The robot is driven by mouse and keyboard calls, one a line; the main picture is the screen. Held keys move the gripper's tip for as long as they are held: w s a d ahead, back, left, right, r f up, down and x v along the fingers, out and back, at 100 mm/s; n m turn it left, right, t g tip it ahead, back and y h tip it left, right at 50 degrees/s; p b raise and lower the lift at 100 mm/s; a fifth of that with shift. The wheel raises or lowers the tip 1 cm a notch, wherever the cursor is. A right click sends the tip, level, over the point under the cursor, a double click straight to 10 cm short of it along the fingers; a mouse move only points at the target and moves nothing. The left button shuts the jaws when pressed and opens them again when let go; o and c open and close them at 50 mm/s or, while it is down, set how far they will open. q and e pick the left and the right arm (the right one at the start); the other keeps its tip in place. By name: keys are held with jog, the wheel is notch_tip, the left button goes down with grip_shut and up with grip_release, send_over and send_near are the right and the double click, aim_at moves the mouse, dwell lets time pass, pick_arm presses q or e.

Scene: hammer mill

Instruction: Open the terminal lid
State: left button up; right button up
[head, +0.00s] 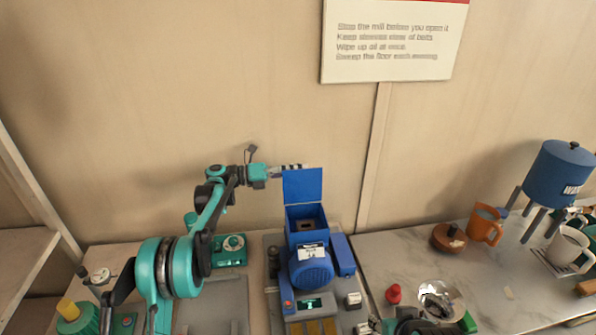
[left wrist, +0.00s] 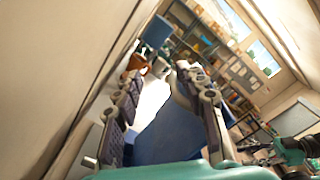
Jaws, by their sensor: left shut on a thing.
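The blue terminal lid (head: 303,186) stands upright at the back edge of the blue terminal box (head: 305,238) on the motor. The box's top is open, and a brownish inside shows. My left gripper (head: 288,168) is at the lid's upper left edge, shut on it. In the left wrist view the blue lid (left wrist: 168,135) lies between the two dark fingers of my left gripper (left wrist: 158,82). The finger contact is partly hidden in the head view.
The blue motor (head: 310,268) sits in front of the box. A red knob (head: 393,293), an orange mug (head: 485,224) and a blue tank on legs (head: 558,174) stand to the right. A wall sign (head: 393,45) hangs above. The air above the bench is clear.

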pick_arm(q)
jog(key=shift+f, duration=0.25)
jog(key=shift+s+a, duration=0.1)
jog(key=shift+a, duration=0.35)
jog(key=shift+s+a, duration=0.25)
jog(key=shift+a, duration=0.95)
send_near(287, 173)
jog(key=w+d+f, duration=0.1)
jog(key=w+f, duration=0.2)
jog(key=w, duration=0.2)
jog(key=shift+s+a, duration=0.1)
pick_arm(e)
jog(key=shift+w, duration=0.1)
